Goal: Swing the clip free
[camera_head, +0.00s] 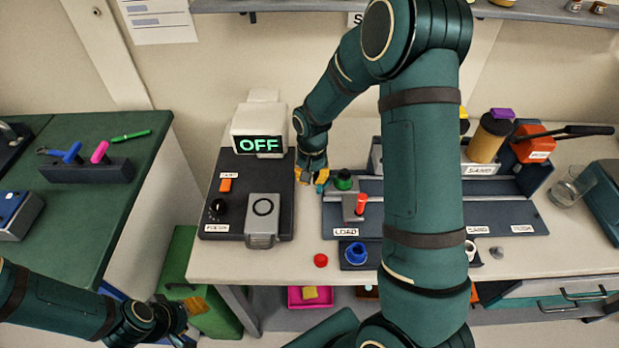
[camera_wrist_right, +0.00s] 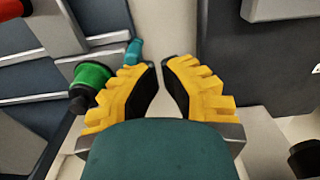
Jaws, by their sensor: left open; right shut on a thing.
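My right gripper (camera_head: 318,178) is at the left end of the dark loading fixture (camera_head: 333,218), beside a green knob (camera_head: 343,180). In the right wrist view its yellow fingers (camera_wrist_right: 160,65) are close together with a narrow gap. A small teal-tipped piece, apparently the clip (camera_wrist_right: 133,51), shows at the left finger's tip, joined to a grey bar. The grip itself is mostly hidden by the fingers. The green knob (camera_wrist_right: 90,76) stands just left of them. My left gripper (camera_head: 172,318) is open and empty at the lower left, low beside the green cabinet.
A control box reading OFF (camera_head: 260,144) stands left of the right gripper. A red-topped post (camera_head: 361,203) rises from the fixture. My right arm hides part of the fixture. The table's front-left is clear.

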